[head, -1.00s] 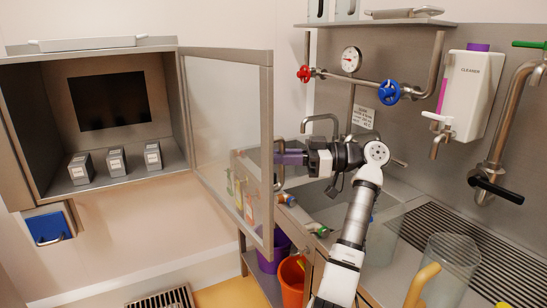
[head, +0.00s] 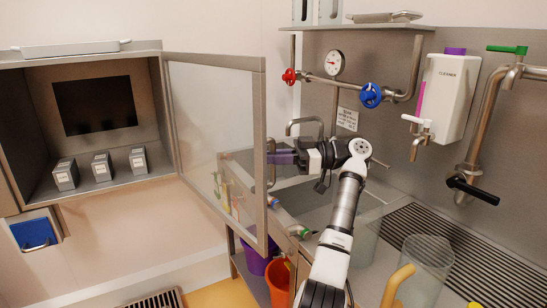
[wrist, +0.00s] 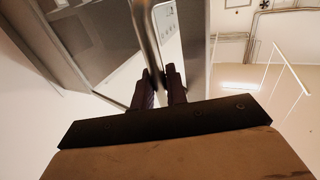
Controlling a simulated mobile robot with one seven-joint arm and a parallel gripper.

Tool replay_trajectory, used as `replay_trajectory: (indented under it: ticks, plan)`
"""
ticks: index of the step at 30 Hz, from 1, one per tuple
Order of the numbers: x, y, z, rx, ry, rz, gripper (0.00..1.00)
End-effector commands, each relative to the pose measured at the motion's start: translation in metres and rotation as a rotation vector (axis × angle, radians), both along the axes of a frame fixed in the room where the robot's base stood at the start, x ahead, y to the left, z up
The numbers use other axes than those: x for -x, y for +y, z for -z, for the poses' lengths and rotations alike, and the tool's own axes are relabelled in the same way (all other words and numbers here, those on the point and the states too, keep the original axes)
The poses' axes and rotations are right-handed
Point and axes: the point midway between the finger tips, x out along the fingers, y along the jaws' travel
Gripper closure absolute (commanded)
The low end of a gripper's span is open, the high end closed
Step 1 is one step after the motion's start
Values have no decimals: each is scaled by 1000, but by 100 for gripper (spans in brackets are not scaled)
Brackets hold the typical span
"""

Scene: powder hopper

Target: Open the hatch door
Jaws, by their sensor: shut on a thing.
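The hatch door (head: 213,140) is a clear panel in a grey metal frame. It stands swung wide out from the hatch box (head: 160,110), hinged at the box's right side. My gripper (head: 275,158) is at the door's free edge, shut on the door handle (head: 270,172), a metal bar on that edge. In the wrist view both dark fingers (wrist: 160,80) close around the handle bar (wrist: 147,45). The fingers partly hide the handle.
Several small grey boxes (head: 101,167) stand inside the hatch. A sink counter with red (head: 289,76) and blue (head: 371,95) valves is at right. A purple bucket (head: 258,258) and an orange bucket (head: 279,282) are below the door. A clear jug (head: 425,268) stands front right.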

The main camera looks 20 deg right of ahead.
Motion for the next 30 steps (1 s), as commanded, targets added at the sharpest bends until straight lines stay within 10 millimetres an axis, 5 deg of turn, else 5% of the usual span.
replay_trajectory:
  ticks: [5, 14, 30]
  plan:
    - [-1, 2, -1, 1, -1, 0, 68]
    - [0, -1, 0, 1, 0, 0, 68]
    - [14, -61, 0, 3, 3, -3, 68]
